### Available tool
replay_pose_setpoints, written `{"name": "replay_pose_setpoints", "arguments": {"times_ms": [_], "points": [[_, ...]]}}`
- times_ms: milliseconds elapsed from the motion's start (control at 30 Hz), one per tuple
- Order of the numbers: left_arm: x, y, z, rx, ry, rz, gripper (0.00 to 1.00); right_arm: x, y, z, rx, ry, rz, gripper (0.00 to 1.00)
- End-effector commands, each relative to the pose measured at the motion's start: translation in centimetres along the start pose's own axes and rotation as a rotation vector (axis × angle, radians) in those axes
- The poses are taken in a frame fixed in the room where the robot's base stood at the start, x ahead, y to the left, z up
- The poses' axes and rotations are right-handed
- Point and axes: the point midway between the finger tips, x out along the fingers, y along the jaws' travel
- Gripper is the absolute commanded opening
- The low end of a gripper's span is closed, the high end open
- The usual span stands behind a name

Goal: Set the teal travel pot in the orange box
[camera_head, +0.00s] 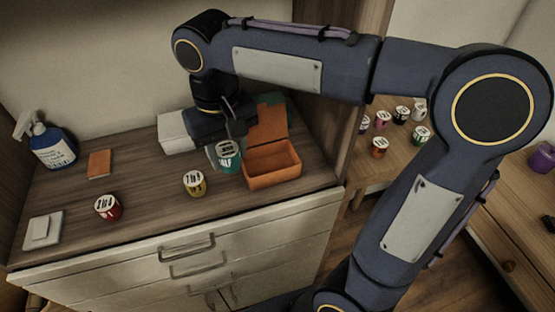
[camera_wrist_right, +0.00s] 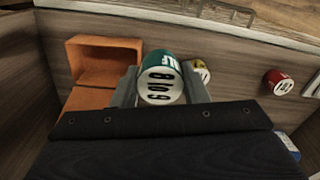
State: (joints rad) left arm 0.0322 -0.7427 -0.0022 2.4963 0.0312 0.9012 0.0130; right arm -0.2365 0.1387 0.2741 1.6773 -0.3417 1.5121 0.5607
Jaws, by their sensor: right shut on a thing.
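The teal travel pot (camera_head: 229,160) has a white top with black print. My right gripper (camera_head: 226,152) is shut on it, just left of the orange box (camera_head: 272,176). In the right wrist view the teal pot (camera_wrist_right: 162,70) sits between the two fingers of the gripper (camera_wrist_right: 160,88). The orange box is open, with its lid raised at the back, and its visible inside looks empty. It also shows in the right wrist view (camera_wrist_right: 88,52), beside the pot. I cannot tell whether the pot touches the counter. My left gripper is not in view.
A yellow pot (camera_head: 194,183) and a red pot (camera_head: 107,207) stand on the counter to the left. A white box (camera_head: 174,132) stands behind. A blue spray bottle (camera_head: 52,148) is at the far left. A cabinet side wall bounds the counter on the right.

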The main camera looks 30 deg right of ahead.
Motion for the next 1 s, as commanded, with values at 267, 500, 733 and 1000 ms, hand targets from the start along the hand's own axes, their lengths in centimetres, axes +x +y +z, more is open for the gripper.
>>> {"name": "replay_pose_setpoints", "arguments": {"times_ms": [267,500,733,1000], "points": [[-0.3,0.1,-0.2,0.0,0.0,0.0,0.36,3.4,6.7,-1.9,0.009,-0.005,0.0,0.19],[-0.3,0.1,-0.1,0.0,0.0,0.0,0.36,7.2,9.5,-2.8,0.004,-0.003,0.0,0.19],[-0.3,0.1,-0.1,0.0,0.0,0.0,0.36,8.8,10.8,-3.2,0.005,-0.004,0.0,0.19],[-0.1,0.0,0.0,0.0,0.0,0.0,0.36,11.8,10.8,-3.2,0.003,-0.001,0.0,0.19]]}}
